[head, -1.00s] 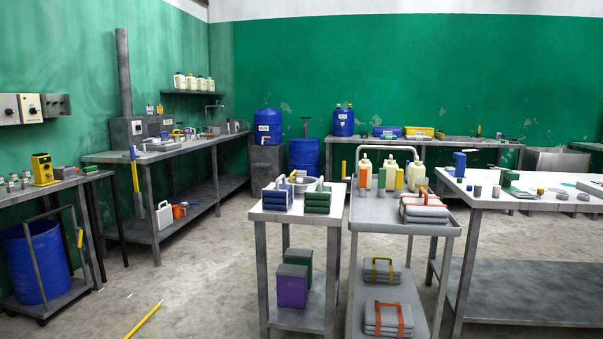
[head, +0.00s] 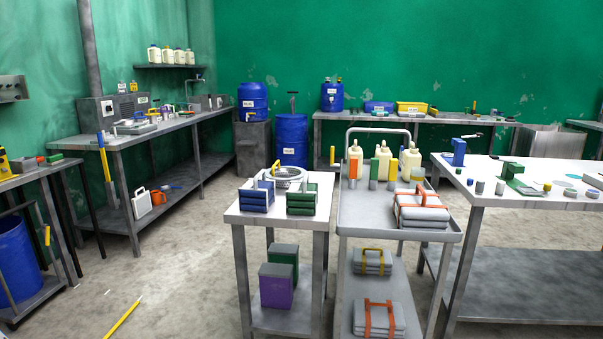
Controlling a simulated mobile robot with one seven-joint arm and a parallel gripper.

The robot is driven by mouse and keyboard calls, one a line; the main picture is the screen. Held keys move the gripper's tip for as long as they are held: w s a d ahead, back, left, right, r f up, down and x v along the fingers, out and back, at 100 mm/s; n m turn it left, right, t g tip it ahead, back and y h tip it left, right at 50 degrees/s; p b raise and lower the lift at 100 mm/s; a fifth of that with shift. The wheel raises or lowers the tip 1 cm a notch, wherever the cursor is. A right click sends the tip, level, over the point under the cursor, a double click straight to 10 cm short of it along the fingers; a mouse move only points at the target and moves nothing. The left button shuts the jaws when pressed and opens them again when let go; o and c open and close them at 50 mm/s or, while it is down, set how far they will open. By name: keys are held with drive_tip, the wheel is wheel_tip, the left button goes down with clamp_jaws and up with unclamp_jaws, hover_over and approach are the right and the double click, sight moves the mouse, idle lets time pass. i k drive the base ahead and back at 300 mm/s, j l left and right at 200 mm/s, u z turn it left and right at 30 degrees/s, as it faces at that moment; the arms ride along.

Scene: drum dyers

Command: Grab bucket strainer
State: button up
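A round, pale metal piece with a rim, which looks like the bucket strainer (head: 289,174), sits at the back of the small white-topped table (head: 262,217). Two folded stacks stand in front of it, a blue one (head: 256,197) and a green one (head: 301,199), and partly hide its lower front. A handle-like upright shows at its left edge. My gripper is not in the head view.
A grey cart (head: 380,224) with cream bottles (head: 384,160) and an orange-strapped bundle (head: 421,210) stands close on the table's right. A white-topped bench (head: 505,199) is further right. Open floor (head: 165,255) lies left of the table, with a yellow stick (head: 123,319) on it.

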sight(283, 175)
drive_tip(key=i+z, duration=0.3)
drive_tip(key=i, duration=0.25)
drive_tip(key=i+j+z, duration=0.25)
drive_tip(key=i, duration=0.3)
drive_tip(key=i+j+z, duration=0.15)
drive_tip(key=j, duration=0.15)
drive_tip(key=i+j+z, duration=0.35)
drive_tip(key=j, duration=0.25)
